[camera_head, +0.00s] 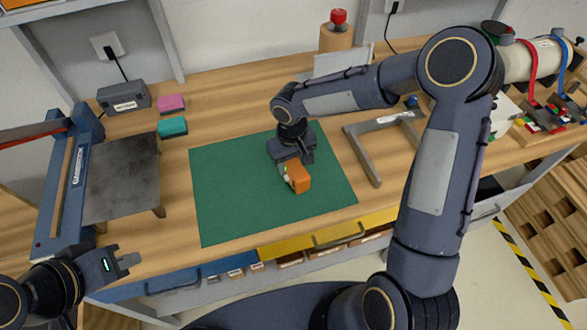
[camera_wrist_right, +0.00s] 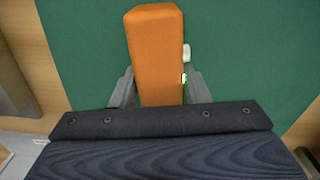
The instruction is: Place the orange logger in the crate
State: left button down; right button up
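The orange logger (camera_head: 299,178) is a small orange block with a pale knob on its side, over the green mat on the bench. My right gripper (camera_head: 293,165) reaches down to it from behind. In the right wrist view the logger (camera_wrist_right: 157,55) lies between the two fingers (camera_wrist_right: 160,88), which press close on both sides. I cannot tell whether it touches the mat. My left gripper (camera_head: 126,258) is empty and looks open, off the bench's front left. I cannot make out a crate for certain.
The green mat (camera_head: 225,195) is mostly bare. A grey frame (camera_head: 365,157) stands right of it, and a dark plate on legs (camera_head: 122,180) left. Pink (camera_head: 171,103) and teal (camera_head: 173,127) blocks lie behind. Wooden compartments (camera_head: 550,215) stand on the floor at right.

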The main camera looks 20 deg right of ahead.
jog(key=c, duration=0.7)
jog(key=shift+r, duration=0.15)
